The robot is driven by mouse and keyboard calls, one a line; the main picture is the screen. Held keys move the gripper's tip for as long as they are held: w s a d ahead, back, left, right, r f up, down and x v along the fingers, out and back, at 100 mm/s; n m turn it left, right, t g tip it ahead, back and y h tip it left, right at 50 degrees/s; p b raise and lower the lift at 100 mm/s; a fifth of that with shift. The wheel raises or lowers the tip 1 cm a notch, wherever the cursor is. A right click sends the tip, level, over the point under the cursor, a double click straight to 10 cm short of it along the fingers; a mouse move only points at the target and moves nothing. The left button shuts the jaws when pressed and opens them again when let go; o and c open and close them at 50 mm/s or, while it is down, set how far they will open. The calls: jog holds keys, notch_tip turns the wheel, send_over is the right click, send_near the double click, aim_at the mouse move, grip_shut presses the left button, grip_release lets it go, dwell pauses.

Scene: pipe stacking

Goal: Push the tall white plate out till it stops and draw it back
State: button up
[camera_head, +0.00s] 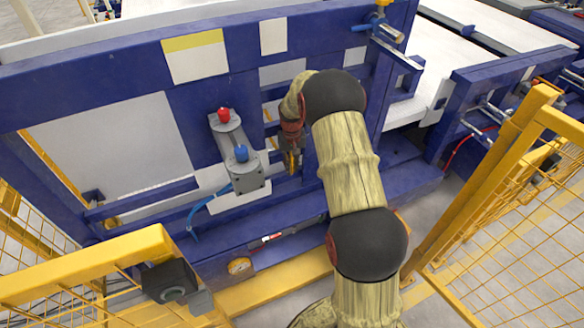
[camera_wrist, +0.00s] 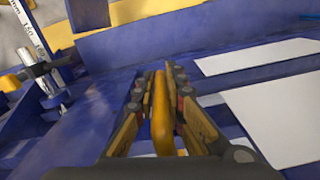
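Several white plates are set on the blue frame, and I cannot tell for certain which is the tall one. A large one (camera_head: 110,150) fills the left bay in the head view. One with a yellow top band (camera_head: 196,62) and a small one (camera_head: 273,36) sit higher. White panels (camera_wrist: 285,115) also show at the right in the wrist view. My gripper (camera_head: 292,160) points down at the blue frame, right of the grey cylinder unit. In the wrist view a narrow orange-yellow bar (camera_wrist: 161,115) stands between my fingers (camera_wrist: 160,92). Whether they press on it is unclear.
The grey cylinder unit (camera_head: 238,150) with red and blue knobs stands close left of my gripper. Yellow mesh fences (camera_head: 90,265) stand at the front left and right (camera_head: 500,190). A metal rod fitting (camera_wrist: 45,70) shows at the wrist view's left.

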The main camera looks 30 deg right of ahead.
jog(key=o, duration=0.3)
jog(key=shift+r, duration=0.1)
notch_tip(320, 180, up, 12)
jog(key=shift+f, duration=0.1)
dwell(0.5)
jog(key=shift+c, duration=0.3)
